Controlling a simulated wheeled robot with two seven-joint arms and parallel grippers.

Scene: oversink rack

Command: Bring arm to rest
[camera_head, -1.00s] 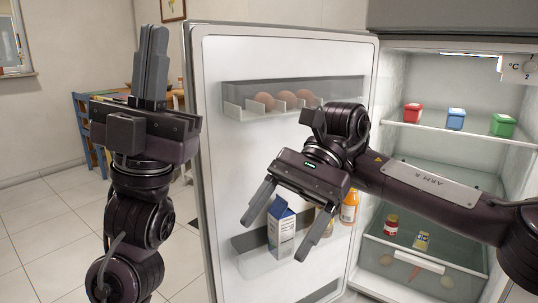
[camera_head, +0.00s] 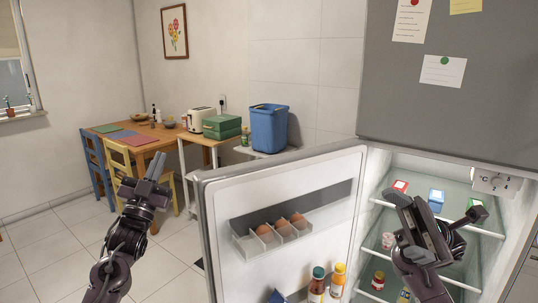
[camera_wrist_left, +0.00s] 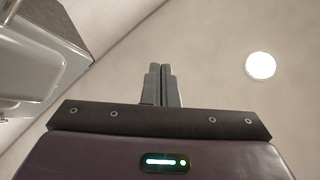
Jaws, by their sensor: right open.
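My left gripper (camera_head: 157,166) points up at the left of the head view, in front of the dining table and chairs. Its two grey fingers are together with nothing between them. In the left wrist view my left gripper (camera_wrist_left: 162,72) shows its fingers side by side, empty, against a plain ceiling. My right gripper (camera_head: 413,203) is at the right of the head view, raised in front of the open fridge's shelves. It is open and I see nothing held in it; it hides part of the shelves.
The fridge door (camera_head: 285,175) stands open between my arms, with eggs (camera_head: 282,227) and bottles (camera_head: 317,284) in it. Red (camera_head: 400,187) and blue (camera_head: 436,195) boxes stand on the upper shelf. Behind are a wooden table (camera_head: 150,136), chairs and a blue bin (camera_head: 269,128). Floor at left is clear.

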